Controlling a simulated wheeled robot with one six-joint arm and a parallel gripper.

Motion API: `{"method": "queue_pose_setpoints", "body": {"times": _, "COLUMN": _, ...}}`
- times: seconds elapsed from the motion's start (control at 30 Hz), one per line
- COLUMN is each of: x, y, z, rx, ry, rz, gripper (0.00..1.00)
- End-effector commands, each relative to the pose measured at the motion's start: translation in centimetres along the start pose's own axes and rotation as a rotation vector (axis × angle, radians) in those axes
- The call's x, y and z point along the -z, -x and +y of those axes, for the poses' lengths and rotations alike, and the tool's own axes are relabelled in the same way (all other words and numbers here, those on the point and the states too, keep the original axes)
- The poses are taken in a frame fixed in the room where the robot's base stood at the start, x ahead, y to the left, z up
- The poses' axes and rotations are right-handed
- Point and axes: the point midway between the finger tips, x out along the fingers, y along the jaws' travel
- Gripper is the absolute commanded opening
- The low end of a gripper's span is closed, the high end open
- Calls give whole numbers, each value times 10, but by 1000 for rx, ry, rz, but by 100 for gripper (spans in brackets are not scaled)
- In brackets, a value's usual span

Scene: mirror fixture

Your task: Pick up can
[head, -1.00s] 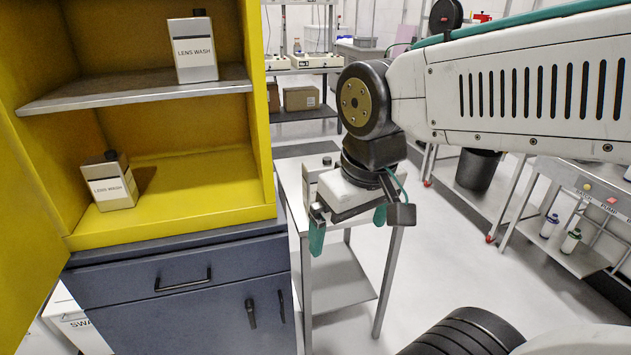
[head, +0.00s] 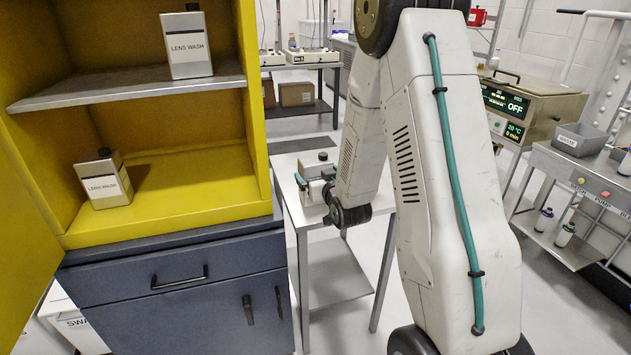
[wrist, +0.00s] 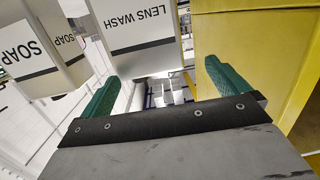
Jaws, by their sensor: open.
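In the wrist view, a white and grey can labelled LENS WASH (wrist: 138,30) is ahead of my gripper (wrist: 161,76). My gripper's two green fingers are wide apart, with nothing held between them. The can's lower end shows near the gap between the fingertips; whether they touch it I cannot tell. Two more LENS WASH cans are in the yellow cabinet, one on the upper shelf (head: 187,44) and one tilted-looking on the floor (head: 105,180).
A can labelled SOAP (wrist: 35,48) is left of the LENS WASH can in the wrist view, and a yellow panel (wrist: 240,45) is close on the right. In the head view, the yellow cabinet (head: 258,110) stands just left of the side table (head: 285,168). Open floor lies right of it.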

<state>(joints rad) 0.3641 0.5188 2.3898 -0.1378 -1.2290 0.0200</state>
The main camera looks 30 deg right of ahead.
Motion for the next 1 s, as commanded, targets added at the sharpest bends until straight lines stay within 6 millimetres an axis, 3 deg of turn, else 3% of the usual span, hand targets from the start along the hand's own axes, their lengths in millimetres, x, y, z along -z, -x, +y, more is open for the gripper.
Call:
{"method": "queue_pose_setpoints", "body": {"times": 0.1, "x": -12, "y": 0, "z": 9, "rx": -9, "ry": -8, "rz": 62, "gripper": 100}}
{"method": "queue_pose_setpoints", "body": {"times": 0.27, "x": -14, "y": -3, "z": 13, "rx": -12, "ry": -12, "rz": 107, "gripper": 100}}
{"method": "queue_pose_setpoints", "body": {"times": 0.8, "x": -8, "y": -70, "z": 16, "rx": -12, "ry": -13, "rz": 112, "gripper": 100}}
{"method": "queue_pose_setpoints", "body": {"times": 1.0, "x": -8, "y": -78, "z": 16, "rx": -12, "ry": -13, "rz": 111, "gripper": 100}}
